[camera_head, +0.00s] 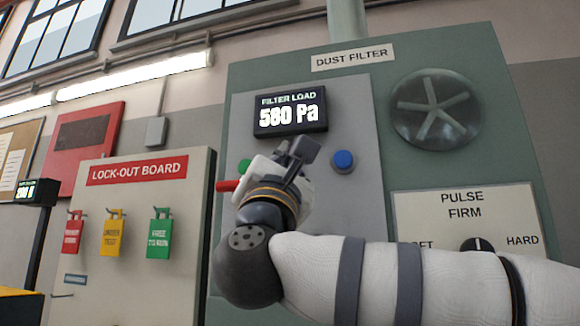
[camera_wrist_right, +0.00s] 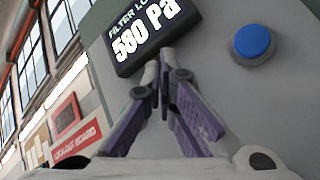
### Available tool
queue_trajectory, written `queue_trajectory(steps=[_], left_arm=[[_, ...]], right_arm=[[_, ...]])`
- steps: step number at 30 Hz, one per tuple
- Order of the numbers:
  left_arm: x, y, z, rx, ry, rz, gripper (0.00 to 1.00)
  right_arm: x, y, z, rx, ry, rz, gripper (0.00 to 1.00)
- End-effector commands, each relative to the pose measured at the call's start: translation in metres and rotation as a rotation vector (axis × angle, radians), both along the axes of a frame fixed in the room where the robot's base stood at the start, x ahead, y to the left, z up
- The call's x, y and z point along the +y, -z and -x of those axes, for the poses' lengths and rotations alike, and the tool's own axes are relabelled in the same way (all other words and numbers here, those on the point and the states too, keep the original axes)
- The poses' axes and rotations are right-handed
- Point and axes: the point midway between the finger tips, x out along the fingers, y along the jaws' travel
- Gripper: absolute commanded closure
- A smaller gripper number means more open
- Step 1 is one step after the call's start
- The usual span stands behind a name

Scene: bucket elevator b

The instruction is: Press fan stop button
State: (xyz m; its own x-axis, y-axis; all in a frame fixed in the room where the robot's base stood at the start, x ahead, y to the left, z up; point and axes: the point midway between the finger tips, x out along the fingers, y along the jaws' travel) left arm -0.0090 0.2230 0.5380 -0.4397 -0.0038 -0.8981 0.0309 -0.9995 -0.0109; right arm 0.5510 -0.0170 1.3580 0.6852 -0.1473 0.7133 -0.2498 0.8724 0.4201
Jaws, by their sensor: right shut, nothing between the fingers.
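My right gripper (camera_head: 303,150) is in front of the panel, below the filter load display, between the green and blue buttons. In the right wrist view its fingers (camera_wrist_right: 165,58) are shut and empty, left of and below the blue button (camera_wrist_right: 253,42). Whether the fingertips touch the panel cannot be told. My left gripper is not in view.
The filter load display (camera_head: 290,115) reads 580 Pa. A fan grille (camera_head: 436,110) and a pulse firm knob (camera_head: 477,244) are on the right. A lock-out board (camera_head: 137,215) with hanging tags stands at left. My right arm covers the panel's lower part.

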Motion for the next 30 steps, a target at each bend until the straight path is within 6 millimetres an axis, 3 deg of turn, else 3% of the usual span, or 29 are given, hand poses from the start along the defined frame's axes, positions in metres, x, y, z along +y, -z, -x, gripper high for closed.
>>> queue_trajectory(steps=[9,22,30], left_arm=[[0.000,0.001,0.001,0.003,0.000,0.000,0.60],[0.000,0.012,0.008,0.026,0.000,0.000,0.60],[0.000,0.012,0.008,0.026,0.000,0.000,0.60]], right_arm=[[0.001,0.000,0.005,-0.001,0.000,-0.001,1.00],[0.018,0.001,0.054,0.000,-0.002,0.000,1.00],[0.019,0.000,0.060,-0.001,0.000,0.000,1.00]])
